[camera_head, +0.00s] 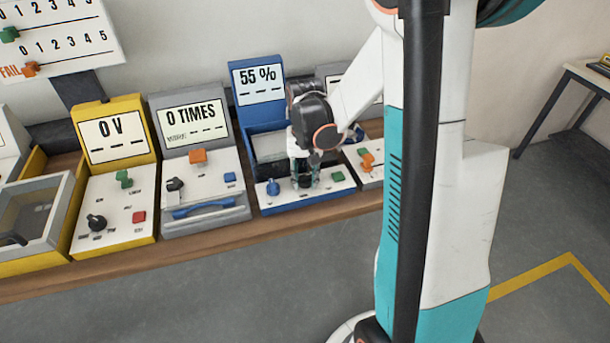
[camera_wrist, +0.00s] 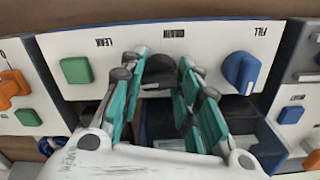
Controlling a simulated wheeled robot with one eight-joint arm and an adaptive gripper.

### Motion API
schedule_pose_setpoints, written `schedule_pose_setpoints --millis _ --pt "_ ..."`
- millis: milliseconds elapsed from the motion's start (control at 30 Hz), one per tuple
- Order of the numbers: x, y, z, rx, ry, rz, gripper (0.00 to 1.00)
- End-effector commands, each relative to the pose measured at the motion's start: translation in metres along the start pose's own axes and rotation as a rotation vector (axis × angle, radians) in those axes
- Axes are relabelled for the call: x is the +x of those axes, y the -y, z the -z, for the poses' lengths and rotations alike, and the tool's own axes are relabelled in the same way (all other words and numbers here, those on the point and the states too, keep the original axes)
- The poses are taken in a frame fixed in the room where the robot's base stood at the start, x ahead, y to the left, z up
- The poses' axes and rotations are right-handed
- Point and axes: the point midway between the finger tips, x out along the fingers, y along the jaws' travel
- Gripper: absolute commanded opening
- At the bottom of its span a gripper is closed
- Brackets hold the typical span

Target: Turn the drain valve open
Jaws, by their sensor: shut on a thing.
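The drain valve is a black knob (camera_head: 305,182) in the middle of the front panel of the blue unit (camera_head: 262,141), whose display reads 55 %. In the wrist view, upside down, the black knob (camera_wrist: 157,80) sits beside a label that appears to read DRAIN. My gripper (camera_head: 305,176) points down at it, with its teal fingers (camera_wrist: 160,77) shut on the knob from both sides. The fingers hide part of the knob, so its angle is hard to tell. A blue FILL knob (camera_wrist: 241,72) and a green LEAK button (camera_wrist: 76,70) flank it.
Left of the blue unit stand a grey unit (camera_head: 200,130) reading 0 TIMES and a yellow unit (camera_head: 112,150) reading 0 V. A unit with an orange knob (camera_head: 368,161) is close on the right. The wooden bench edge (camera_head: 200,240) runs in front.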

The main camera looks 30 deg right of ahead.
Motion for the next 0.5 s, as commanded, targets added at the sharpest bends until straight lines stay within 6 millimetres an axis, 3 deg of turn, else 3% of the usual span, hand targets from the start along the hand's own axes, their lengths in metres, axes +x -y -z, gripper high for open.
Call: schedule_pose_setpoints --millis 500 --pt "-0.0001 0.0001 0.0003 0.066 -0.001 0.0 0.06"
